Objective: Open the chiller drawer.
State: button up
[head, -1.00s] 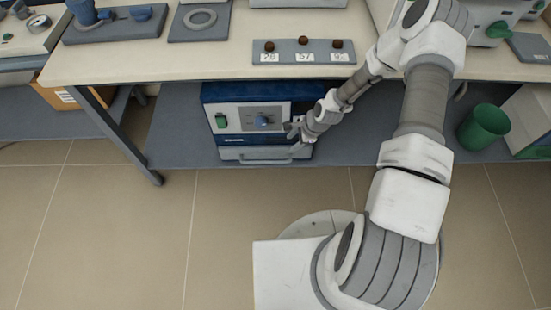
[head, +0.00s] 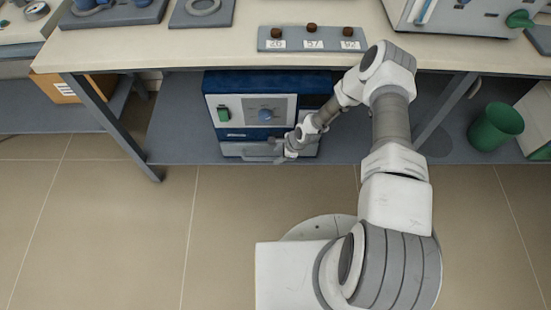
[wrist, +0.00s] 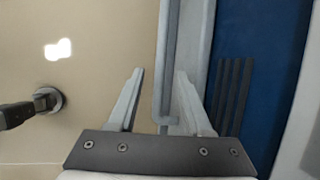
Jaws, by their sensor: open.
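The chiller (head: 265,82) is a blue box with a pale front panel, standing on the shelf under the bench. Its grey drawer (head: 233,149) is at the bottom of the front and looks shut. My gripper (head: 276,150) is at the right part of the drawer front. In the wrist view my gripper (wrist: 160,74) is open, and the end of the grey drawer handle (wrist: 166,115) shows between its two fingers. The right finger is on the drawer-front side, the left finger on the floor side. I cannot tell whether either finger touches the handle.
The bench top (head: 200,50) overhangs the chiller. A bench leg (head: 126,130) stands to the left, and a green bin (head: 495,127) to the right. The floor (head: 90,230) in front is clear.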

jog(key=shift+x, duration=1.35)
grip_shut()
dwell(0.4)
